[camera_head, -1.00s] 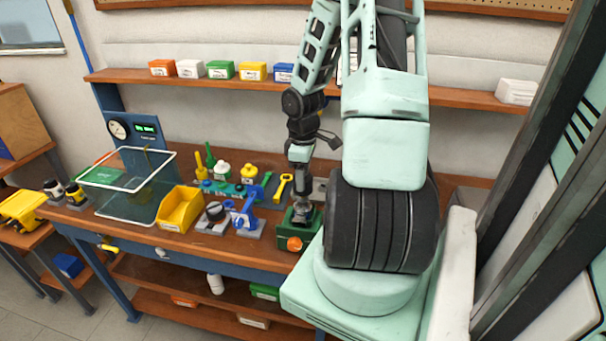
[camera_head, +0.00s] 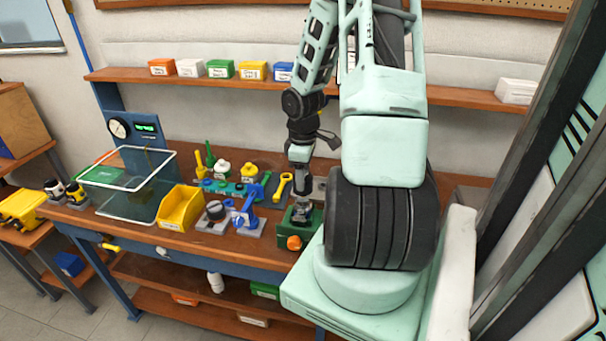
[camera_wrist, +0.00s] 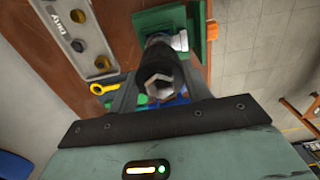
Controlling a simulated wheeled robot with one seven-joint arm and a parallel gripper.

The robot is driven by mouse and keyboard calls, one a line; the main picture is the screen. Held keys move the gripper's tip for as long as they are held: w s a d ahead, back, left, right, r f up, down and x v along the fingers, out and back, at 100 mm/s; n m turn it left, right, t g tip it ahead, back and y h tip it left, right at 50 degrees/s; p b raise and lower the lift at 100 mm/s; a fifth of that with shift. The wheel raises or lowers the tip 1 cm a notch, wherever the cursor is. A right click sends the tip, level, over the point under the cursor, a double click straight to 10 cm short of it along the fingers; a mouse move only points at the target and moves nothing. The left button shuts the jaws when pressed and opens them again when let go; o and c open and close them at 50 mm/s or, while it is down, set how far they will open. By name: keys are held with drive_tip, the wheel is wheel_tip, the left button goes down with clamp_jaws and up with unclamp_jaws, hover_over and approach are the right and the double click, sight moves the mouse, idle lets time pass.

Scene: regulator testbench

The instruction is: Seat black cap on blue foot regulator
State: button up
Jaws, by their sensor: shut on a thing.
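My gripper (camera_head: 302,212) is low over the green block with an orange knob (camera_head: 294,243), near the bench's front edge. In the wrist view it is shut on a dark round piece with a pale hexagonal end (camera_wrist: 160,84), which looks like the black cap. The green block (camera_wrist: 165,22) shows behind that piece, and I cannot tell whether they touch. The blue regulator (camera_head: 245,216) stands on a grey base left of my gripper. A little blue (camera_wrist: 180,99) shows past the fingers in the wrist view.
A dark round knob on a grey plate (camera_head: 215,212) and a yellow bin (camera_head: 180,208) stand further left. A clear, white-rimmed box (camera_head: 130,200) stands at the left. A grey tray marked "Dirty" (camera_wrist: 80,38) holds several nuts.

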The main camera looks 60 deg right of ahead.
drive_tip(key=shift+f+b, duration=1.15)
drive_tip(key=shift+f, duration=1.35)
idle(1.8)
drive_tip(key=o, duration=1.6)
drive_tip(key=shift+c, duration=0.2)
drive_tip(key=shift+r, duration=0.1)
drive_tip(key=shift+r+p, duration=3.95)
drive_tip(key=shift+p, duration=0.2)
